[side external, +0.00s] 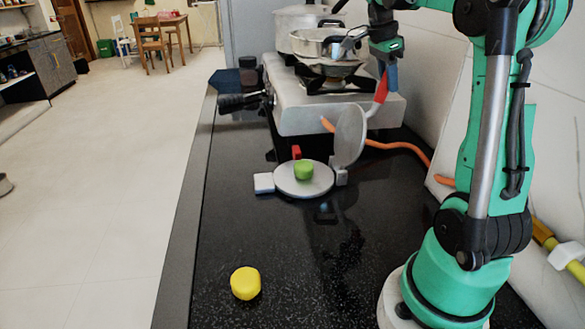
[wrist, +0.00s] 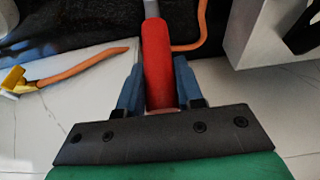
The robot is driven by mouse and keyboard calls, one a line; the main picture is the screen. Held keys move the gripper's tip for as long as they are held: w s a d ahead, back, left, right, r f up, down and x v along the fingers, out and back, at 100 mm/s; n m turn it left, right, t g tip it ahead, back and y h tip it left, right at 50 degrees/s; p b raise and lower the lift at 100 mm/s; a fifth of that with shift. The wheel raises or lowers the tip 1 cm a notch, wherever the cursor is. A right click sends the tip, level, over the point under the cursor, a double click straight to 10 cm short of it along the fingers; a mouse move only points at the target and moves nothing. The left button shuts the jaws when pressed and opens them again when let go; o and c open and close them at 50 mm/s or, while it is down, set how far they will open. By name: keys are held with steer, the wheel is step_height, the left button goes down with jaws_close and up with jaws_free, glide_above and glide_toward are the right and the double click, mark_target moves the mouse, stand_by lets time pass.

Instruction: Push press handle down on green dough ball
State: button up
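The dough press is open on the black counter. Its round grey base plate (side external: 290,188) lies flat, with the green dough ball (side external: 304,169) on it. Its round lid (side external: 349,136) stands upright at the plate's right side. The red press handle (side external: 381,88) slants up from the lid's side. My gripper (side external: 388,76) is at the upper part of this handle. In the wrist view, the blue fingers of my gripper (wrist: 158,82) lie against both sides of the red handle (wrist: 158,62), shut on it. The dough is not visible in the wrist view.
A stove (side external: 320,116) with metal pots stands just behind the press. An orange hose (side external: 395,146) runs along the wall on the right. A yellow dough ball (side external: 245,283) sits at the front left of the counter. The counter between it and the press is clear.

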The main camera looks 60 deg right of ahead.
stand_by(0.6)
steer(key=shift+w+a+r, duration=0.3)
steer(key=shift+w+a, duration=0.3)
steer(key=shift+a, duration=0.05)
steer(key=shift+w+a+r, duration=0.25)
steer(key=shift+w+a, duration=0.35)
steer(key=shift+w+a+r, duration=0.15)
steer(key=shift+w+a, duration=0.5)
steer(key=shift+w+a+r, duration=0.15)
steer(key=shift+w+a, duration=0.45)
steer(key=shift+w, duration=0.1)
